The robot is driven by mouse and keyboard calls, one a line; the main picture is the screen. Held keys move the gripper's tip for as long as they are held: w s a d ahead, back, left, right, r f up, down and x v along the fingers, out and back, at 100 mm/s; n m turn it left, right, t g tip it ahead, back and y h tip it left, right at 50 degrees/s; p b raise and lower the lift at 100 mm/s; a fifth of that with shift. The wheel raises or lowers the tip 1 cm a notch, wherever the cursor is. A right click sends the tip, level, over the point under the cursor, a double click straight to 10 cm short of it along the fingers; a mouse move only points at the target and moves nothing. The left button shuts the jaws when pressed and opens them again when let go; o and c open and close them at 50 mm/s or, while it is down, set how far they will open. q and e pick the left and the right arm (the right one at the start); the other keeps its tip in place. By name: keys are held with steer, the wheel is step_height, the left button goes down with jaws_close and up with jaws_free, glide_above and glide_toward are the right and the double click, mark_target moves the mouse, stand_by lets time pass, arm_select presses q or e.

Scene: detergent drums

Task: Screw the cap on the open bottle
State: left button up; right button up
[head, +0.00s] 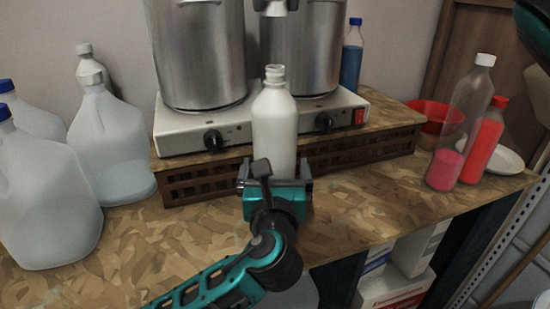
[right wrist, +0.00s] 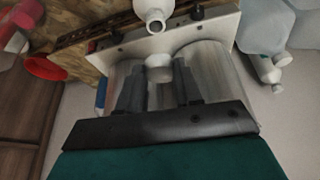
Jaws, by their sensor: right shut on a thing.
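The open white bottle (head: 274,125) stands upright in front of the hotplate, its bare mouth facing up. The right wrist view shows its mouth and neck (right wrist: 156,18) at the top edge. My left gripper (head: 275,180) is low at the bottle, one finger on each side; I cannot tell whether they touch it. The gripper hides the bottle's base. My right gripper (right wrist: 159,80) is shut on the white cap (right wrist: 159,68). In the head view the cap (head: 274,9) is at the top edge, above the bottle's mouth and apart from it.
Two steel pots (head: 198,55) stand on the hotplate (head: 182,133) close behind the bottle. Translucent jugs (head: 45,200) stand at the left. A red bowl (head: 432,113) and bottles with pink (head: 446,165) and red (head: 483,145) contents are at the right. The front worktop (head: 150,240) is clear.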

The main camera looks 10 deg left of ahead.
arm_select(q)
steer(key=c, duration=1.4)
arm_select(e)
glide_above(271, 69)
steer(key=shift+w+d+f, duration=0.1)
steer(key=shift+d+f, duration=0.1)
steer(key=shift+f, duration=1.05)
steer(key=shift+d+f, duration=0.2)
steer(key=shift+f, duration=1.05)
steer(key=shift+f, duration=0.85)
steer(key=shift+f, duration=0.55)
arm_select(q)
jaws_close()
arm_select(e)
steer(key=m, duration=0.1)
steer(key=m+h, duration=0.1)
steer(key=m, duration=0.2)
steer(key=shift+a+m+t+h, duration=0.3)
steer(key=shift+a+m+h, duration=0.05)
steer(key=shift+m+h, duration=0.05)
steer(key=m+h, duration=0.1)
steer(key=m, duration=0.4)
steer(key=shift+a+h, duration=0.1)
steer(key=shift+h, duration=0.3)
